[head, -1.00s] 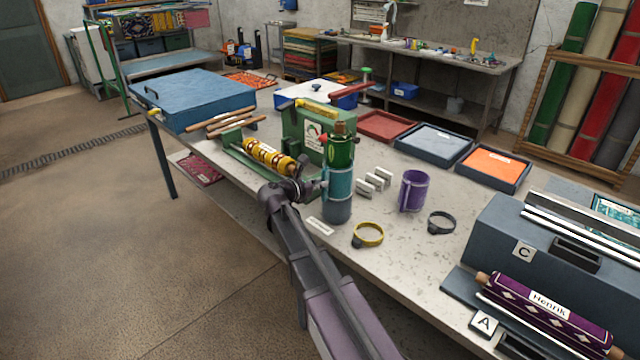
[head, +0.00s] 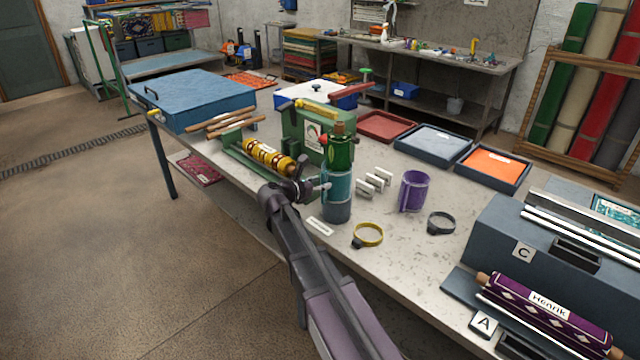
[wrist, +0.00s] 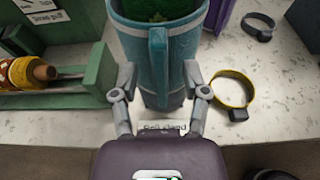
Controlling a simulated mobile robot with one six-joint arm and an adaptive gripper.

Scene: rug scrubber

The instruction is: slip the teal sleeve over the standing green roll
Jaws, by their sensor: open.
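The green roll (head: 340,151) stands upright with a wooden end on top. The teal sleeve (head: 338,187) is around its lower part, above a grey-blue base (head: 337,213). Green shows inside the mouth of the sleeve (wrist: 160,35) in the wrist view. My gripper (head: 312,189) is at the left side of the sleeve in the head view. In the wrist view my gripper (wrist: 158,78) is open, with a finger on each side of the sleeve's upright handle. I cannot tell whether either finger touches it. The sleeve's lower edge is partly hidden.
A purple sleeve (head: 413,191), a yellow ring (head: 367,236) and a grey ring (head: 441,223) are on the right. Small grey blocks (head: 374,182) lie behind.

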